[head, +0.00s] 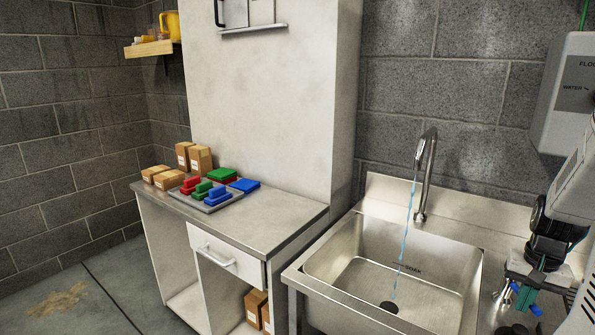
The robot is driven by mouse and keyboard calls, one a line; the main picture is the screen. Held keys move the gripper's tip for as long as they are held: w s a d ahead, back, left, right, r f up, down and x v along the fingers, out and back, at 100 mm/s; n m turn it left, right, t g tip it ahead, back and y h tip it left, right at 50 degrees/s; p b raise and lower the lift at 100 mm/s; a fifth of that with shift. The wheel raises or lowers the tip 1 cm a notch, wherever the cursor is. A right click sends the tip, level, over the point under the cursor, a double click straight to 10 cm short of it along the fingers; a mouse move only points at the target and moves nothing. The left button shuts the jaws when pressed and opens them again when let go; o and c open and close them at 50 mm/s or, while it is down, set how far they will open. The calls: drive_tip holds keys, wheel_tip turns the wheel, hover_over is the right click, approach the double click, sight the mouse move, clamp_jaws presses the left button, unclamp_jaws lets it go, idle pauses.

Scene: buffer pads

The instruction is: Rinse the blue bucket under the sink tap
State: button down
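The sink (345,268) is a steel basin at the lower right of the head view. Its curved tap (428,165) is running: a thin blue stream of water (406,235) falls to the dark drain (389,307). My gripper (525,297) is at the right edge, over the steel surface right of the basin, pointing down. Small blue and green parts show at its end. I cannot tell whether they belong to the gripper or to something at it, nor whether it is open. I do not see a blue bucket.
Left of the sink, a cabinet top (285,215) bears a tray (240,196) of red, green and blue pads and several cardboard boxes (200,159). A wall shelf (149,48) holds a yellow container (172,26). A grey wall box (562,95) hangs above right. The basin is otherwise empty.

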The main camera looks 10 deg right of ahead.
drive_tip(key=shift+s+d, duration=0.25)
drive_tip(key=shift+d, duration=0.25)
drive_tip(key=shift+s+d, duration=0.2)
drive_tip(key=shift+d, duration=0.25)
drive_tip(key=shift+s+d, duration=0.2)
drive_tip(key=shift+d, duration=0.65)
drive_tip(key=r, duration=0.1)
drive_tip(key=a+r, duration=0.1)
drive_tip(key=r, duration=0.1)
drive_tip(key=a+r, duration=0.1)
drive_tip(key=r, duration=0.1)
drive_tip(key=shift+w+a, duration=0.2)
drive_tip(key=shift+w, duration=0.1)
